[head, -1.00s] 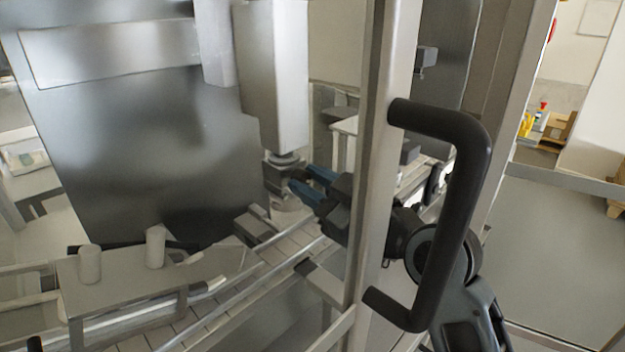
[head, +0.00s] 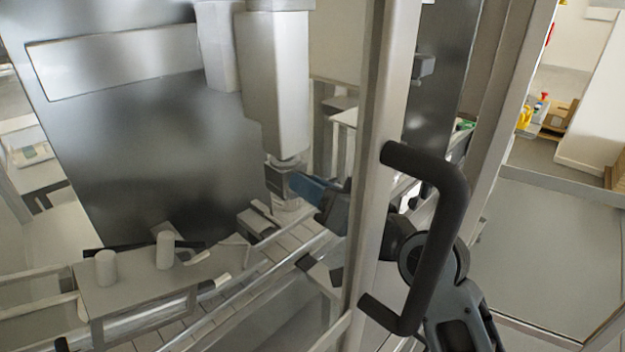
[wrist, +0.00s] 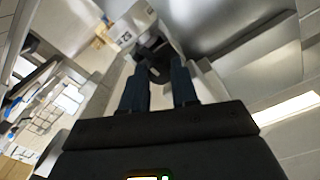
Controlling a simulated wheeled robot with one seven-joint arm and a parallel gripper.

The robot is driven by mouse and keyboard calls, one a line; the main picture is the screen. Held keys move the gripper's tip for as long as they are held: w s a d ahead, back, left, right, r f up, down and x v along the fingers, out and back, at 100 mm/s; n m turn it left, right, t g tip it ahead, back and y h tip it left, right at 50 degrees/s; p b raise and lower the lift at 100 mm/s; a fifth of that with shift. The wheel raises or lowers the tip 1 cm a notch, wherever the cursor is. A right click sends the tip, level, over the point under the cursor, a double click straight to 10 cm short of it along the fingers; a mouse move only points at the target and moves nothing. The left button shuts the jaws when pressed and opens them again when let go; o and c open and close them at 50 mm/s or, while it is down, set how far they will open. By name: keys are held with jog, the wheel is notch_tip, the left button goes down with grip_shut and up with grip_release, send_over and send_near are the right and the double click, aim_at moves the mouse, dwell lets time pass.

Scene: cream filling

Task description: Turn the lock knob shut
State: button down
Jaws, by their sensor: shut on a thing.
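In the wrist view the two fingers of my gripper (wrist: 159,66) point up the picture at the knob's dark part (wrist: 158,74), under the pale housing. The fingers hide part of the knob, so its exact turn angle is hard to tell.
A door frame post (head: 382,140) with a large black handle (head: 452,215) stands close in front of my arm. A conveyor (head: 235,296) runs below the column. A grey block with two pegs (head: 135,270) sits at lower left.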

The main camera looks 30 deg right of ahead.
jog(key=shift+m, duration=0.6)
jog(key=c, duration=0.8)
grip_release()
jog(key=shift+c, duration=0.2)
jog(key=b+v, duration=0.1)
jog(key=v, duration=0.7)
jog(key=shift+b, duration=0.4)
